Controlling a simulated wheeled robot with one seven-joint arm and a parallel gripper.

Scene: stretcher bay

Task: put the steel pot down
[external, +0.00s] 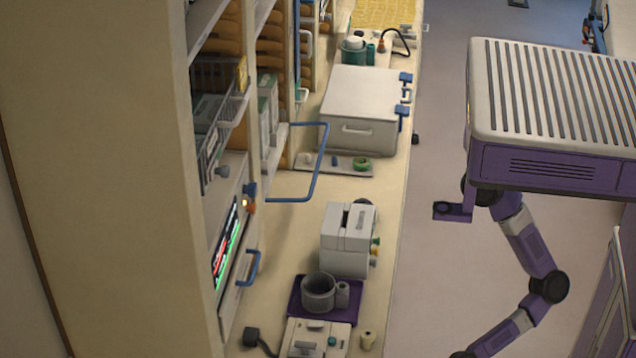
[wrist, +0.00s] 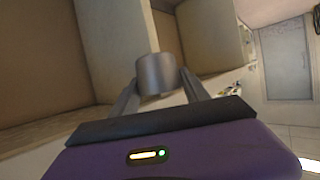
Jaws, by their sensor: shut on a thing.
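The steel pot (wrist: 156,70) is a plain grey metal cylinder in the middle of the wrist view. My gripper (wrist: 160,86) is shut on it, with one dark finger at each side. The pot's underside and whatever is below it are hidden by the fingers and my purple wrist, so I cannot tell whether it touches a surface. In the external view my purple arm runs out of the bottom edge, and neither my gripper nor the held pot shows there.
A long cream counter (external: 292,237) runs along tall shelves. On it are a white box (external: 360,108), a white device (external: 346,240) and a purple mat (external: 295,309) with a grey round vessel (external: 318,291). A blue bar handle (external: 318,165) juts over the counter. Floor (external: 440,240) beside it is clear.

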